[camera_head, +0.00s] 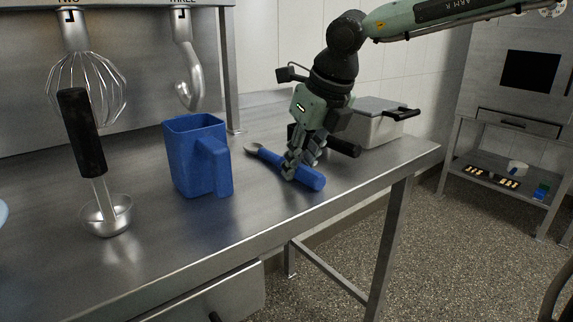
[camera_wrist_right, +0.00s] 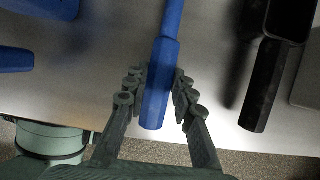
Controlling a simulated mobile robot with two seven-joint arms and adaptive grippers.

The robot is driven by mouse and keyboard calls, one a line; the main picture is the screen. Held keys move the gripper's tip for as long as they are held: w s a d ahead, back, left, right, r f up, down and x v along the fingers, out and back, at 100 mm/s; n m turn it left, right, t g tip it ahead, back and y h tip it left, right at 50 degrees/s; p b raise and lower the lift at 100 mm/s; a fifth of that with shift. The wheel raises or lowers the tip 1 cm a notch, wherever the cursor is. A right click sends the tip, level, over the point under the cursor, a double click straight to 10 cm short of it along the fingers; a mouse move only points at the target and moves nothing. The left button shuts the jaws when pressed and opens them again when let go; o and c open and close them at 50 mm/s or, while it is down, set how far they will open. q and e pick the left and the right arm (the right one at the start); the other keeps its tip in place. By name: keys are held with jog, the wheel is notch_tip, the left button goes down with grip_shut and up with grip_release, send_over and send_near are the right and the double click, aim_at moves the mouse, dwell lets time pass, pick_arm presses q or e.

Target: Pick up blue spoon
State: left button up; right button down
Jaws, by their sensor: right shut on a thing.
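The blue spoon (camera_head: 309,178) lies near the right end of the metal table, its thick blue handle towards the front edge and its grey bowl end pointing back left. My right gripper (camera_head: 293,168) reaches down from above and is shut on the spoon's handle. In the right wrist view the blue spoon (camera_wrist_right: 160,88) runs between the two fingers of my right gripper (camera_wrist_right: 156,104), which sit on either side of the handle. The spoon appears at table level; I cannot tell whether it touches the surface. My left gripper is not in view.
A blue pitcher (camera_head: 197,160) stands left of the spoon. A ladle (camera_head: 107,214) and a whisk (camera_head: 86,85) are further left. A metal pot (camera_head: 378,124) is behind my right gripper, and a black handle (camera_wrist_right: 262,88) lies right of the spoon. The table's front edge is close.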

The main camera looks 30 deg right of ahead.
jog(key=shift+f, duration=0.1)
jog(key=shift+r+p, duration=0.2)
jog(key=shift+p, duration=0.15)
jog(key=shift+r+p, duration=0.25)
jog(key=shift+p, duration=0.3)
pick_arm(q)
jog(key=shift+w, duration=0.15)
pick_arm(e)
notch_tip(320, 180, up, 10)
jog(key=shift+f, duration=0.2)
jog(key=c, duration=1.9)
grip_release()
grip_shut()
